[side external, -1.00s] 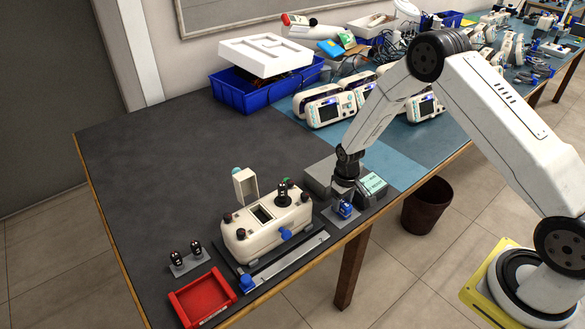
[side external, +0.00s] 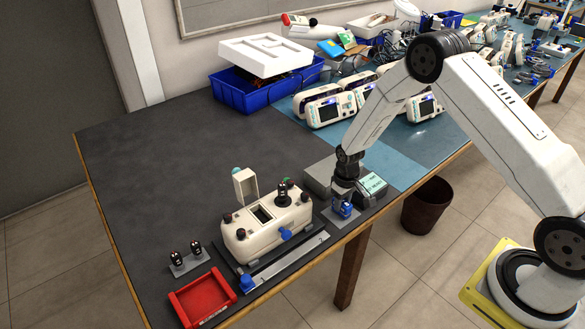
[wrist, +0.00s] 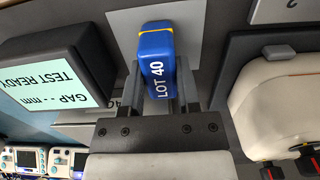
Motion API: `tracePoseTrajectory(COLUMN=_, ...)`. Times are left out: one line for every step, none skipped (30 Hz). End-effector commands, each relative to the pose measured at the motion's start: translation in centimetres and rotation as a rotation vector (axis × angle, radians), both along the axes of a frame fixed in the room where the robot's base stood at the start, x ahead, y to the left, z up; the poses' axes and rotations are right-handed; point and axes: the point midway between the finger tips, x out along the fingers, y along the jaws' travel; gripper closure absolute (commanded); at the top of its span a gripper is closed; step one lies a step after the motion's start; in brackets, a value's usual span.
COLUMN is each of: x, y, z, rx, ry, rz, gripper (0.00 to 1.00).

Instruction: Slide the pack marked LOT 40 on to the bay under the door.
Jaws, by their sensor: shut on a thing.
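The blue pack (wrist: 157,62) marked LOT 40, with a yellow line near one end, is between the fingers of my gripper (wrist: 157,90) in the wrist view. My gripper is shut on it. In the side view the pack (side external: 345,209) is low over a grey plate (side external: 334,216); whether it touches the plate is unclear. The cream monitor (side external: 262,235) stands to the left, with its small door (side external: 246,187) raised. A dark bay opening (side external: 262,213) shows in its top by the door. In the wrist view the monitor (wrist: 275,95) is at the right edge.
A grey box with a lit screen (wrist: 60,80) reading TEST READY and "GAP -- mm" stands close beside my gripper. A metal rail (side external: 290,262) with a blue knob lies before the monitor. A red tray (side external: 203,297) is at the front left.

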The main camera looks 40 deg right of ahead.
Motion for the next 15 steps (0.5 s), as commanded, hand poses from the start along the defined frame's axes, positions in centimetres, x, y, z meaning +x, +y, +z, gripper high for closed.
tracePoseTrajectory(x=0.0, y=0.0, z=0.2, rx=0.000, ry=-0.001, rz=0.000, gripper=1.00)
tracePoseTrajectory(x=0.1, y=0.0, z=0.3, rx=0.000, ry=-0.002, rz=0.000, gripper=1.00)
tracePoseTrajectory(x=0.1, y=0.0, z=0.5, rx=0.000, ry=-0.002, rz=0.000, gripper=1.00)
tracePoseTrajectory(x=0.1, y=0.0, z=0.6, rx=0.000, ry=-0.002, rz=0.000, gripper=1.00)
tracePoseTrajectory(x=0.1, y=0.0, z=0.7, rx=0.000, ry=-0.002, rz=0.000, gripper=1.00)
tracePoseTrajectory(x=0.1, y=0.0, z=0.8, rx=0.000, ry=-0.002, rz=0.000, gripper=1.00)
tracePoseTrajectory(x=0.1, y=0.0, z=0.9, rx=0.000, ry=-0.002, rz=0.000, gripper=1.00)
tracePoseTrajectory(x=0.1, y=0.0, z=1.0, rx=0.000, ry=-0.002, rz=0.000, gripper=1.00)
tracePoseTrajectory(x=0.1, y=0.0, z=1.1, rx=0.000, ry=-0.001, rz=0.000, gripper=1.00)
tracePoseTrajectory(x=0.1, y=0.0, z=1.3, rx=0.000, ry=-0.001, rz=0.000, gripper=1.00)
tracePoseTrajectory(x=0.1, y=0.0, z=1.4, rx=0.000, ry=-0.001, rz=0.000, gripper=1.00)
tracePoseTrajectory(x=0.1, y=0.0, z=1.5, rx=0.000, ry=-0.001, rz=0.000, gripper=1.00)
tracePoseTrajectory(x=0.0, y=0.0, z=1.6, rx=0.000, ry=-0.001, rz=0.000, gripper=1.00)
tracePoseTrajectory(x=0.0, y=0.0, z=1.7, rx=0.000, ry=-0.001, rz=0.000, gripper=1.00)
tracePoseTrajectory(x=0.0, y=0.0, z=1.9, rx=0.000, ry=0.000, rz=0.000, gripper=1.00)
